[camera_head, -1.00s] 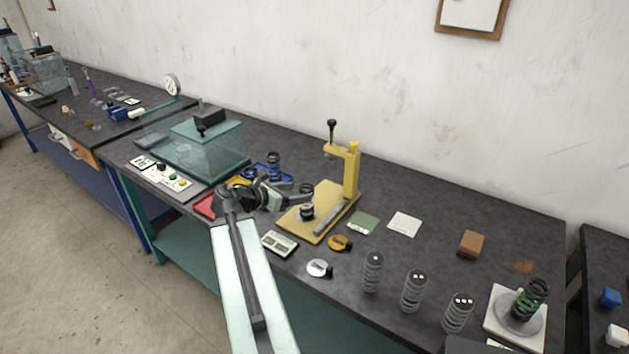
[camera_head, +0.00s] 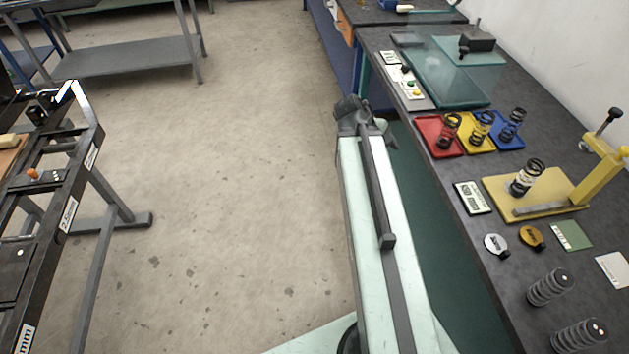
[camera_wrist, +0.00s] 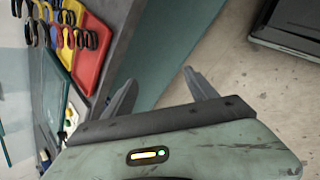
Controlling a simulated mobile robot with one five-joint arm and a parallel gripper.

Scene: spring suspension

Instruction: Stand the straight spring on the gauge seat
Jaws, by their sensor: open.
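A dark coil spring (camera_head: 534,168) stands on the pale seat of the yellow gauge (camera_head: 560,185) in the head view. It leans in the picture much as its neighbours do, so I cannot tell if it is exactly upright. Dark springs also stand on the red tray (camera_head: 421,126), the yellow tray (camera_head: 466,146) and the blue tray (camera_head: 497,143). My gripper (camera_head: 362,112) is beyond the bench's front edge, left of the trays and apart from the gauge. In the wrist view my gripper (camera_wrist: 163,88) has its fingers apart with nothing between them.
Grey springs (camera_head: 549,287) stand at the lower right of the bench. A silver disc (camera_head: 495,244), a brass disc (camera_head: 531,237) and a small display (camera_head: 473,197) lie before the gauge. A clear case (camera_head: 450,85) stands behind the trays. Floor (camera_head: 250,150) is open to the left.

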